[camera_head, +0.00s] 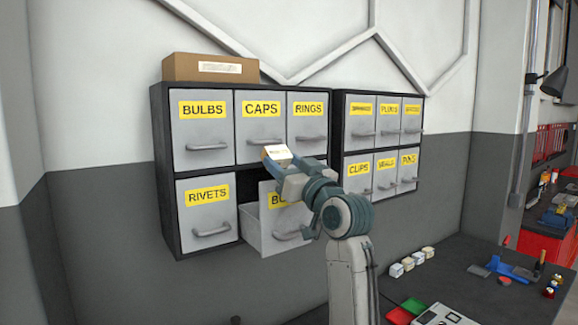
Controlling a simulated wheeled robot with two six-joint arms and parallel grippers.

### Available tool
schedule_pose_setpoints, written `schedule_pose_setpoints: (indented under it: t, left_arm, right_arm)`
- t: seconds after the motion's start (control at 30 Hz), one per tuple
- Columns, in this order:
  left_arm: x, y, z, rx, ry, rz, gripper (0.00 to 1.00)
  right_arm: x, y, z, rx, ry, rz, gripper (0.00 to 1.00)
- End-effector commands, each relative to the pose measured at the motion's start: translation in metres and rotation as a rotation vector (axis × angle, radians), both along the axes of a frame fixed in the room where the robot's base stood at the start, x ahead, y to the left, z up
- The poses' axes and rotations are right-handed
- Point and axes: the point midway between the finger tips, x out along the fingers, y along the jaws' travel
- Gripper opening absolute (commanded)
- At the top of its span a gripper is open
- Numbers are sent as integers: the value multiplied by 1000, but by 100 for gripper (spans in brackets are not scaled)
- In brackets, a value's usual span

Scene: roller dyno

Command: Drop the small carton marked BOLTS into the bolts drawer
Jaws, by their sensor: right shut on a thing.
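The small carton (277,152) is a little box with a pale top and tan side; its marking is too small to read. My right gripper (275,161) is shut on it and holds it above the pulled-out drawer. That drawer (264,228) is grey with a yellow label starting "BO"; my right gripper and wrist cover the rest of its label. It sits in the lower row of the left cabinet, to the right of the RIVETS drawer (208,218). The drawer's inside is mostly hidden. My left gripper is not in view.
The left cabinet (163,164) has closed drawers BULBS, CAPS and RINGS above. A second cabinet (338,128) hangs to the right. A cardboard box (190,69) stands on top. The bench (440,266) below holds several small white blocks, coloured pads and tools.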

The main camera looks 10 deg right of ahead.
Motion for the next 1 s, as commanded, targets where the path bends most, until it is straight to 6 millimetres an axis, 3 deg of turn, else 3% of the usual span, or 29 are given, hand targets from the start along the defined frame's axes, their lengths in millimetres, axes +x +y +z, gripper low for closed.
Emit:
schedule_pose_setpoints:
  t: [0.17, 0.2, 0.33, 1.0]
  left_arm:
    - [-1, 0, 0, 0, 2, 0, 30]
    - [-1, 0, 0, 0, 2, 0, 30]
    - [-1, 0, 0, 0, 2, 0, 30]
    - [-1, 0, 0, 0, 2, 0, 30]
  right_arm:
    - [0, 0, 1, 0, -1, 0, 25]
    - [0, 0, 1, 0, -1, 0, 52]
    - [0, 0, 0, 0, -1, 0, 76]
    - [0, 0, 0, 0, 0, 0, 76]
